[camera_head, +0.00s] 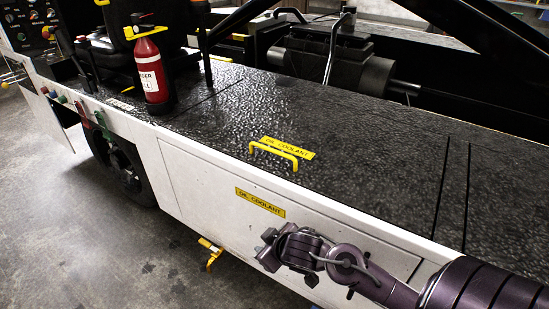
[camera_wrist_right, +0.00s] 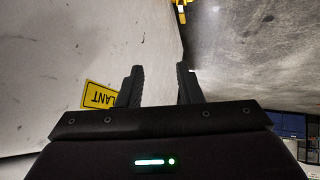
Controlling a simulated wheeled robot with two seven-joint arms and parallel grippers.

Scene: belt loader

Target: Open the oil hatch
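The oil hatch (camera_head: 225,115) is a black textured top panel on the white-sided loader, and it lies flat and closed. A yellow handle (camera_head: 273,153) stands on it near the front edge, next to a yellow "OIL COOLANT" label. A second such label (camera_head: 260,202) is on the white side wall below; part of it shows in the right wrist view (camera_wrist_right: 99,96). My right gripper (camera_head: 264,248) is beside that wall, below and right of the side label, away from the handle. Its fingers (camera_wrist_right: 159,84) are apart with nothing between them. My left gripper is not in view.
A red fire extinguisher (camera_head: 150,70) stands at the left of the black deck. A yellow fitting (camera_head: 211,252) sticks out low beside the wall. A black cylindrical machine part (camera_head: 330,65) is behind the hatch. The grey floor (camera_head: 110,255) is clear at the lower left.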

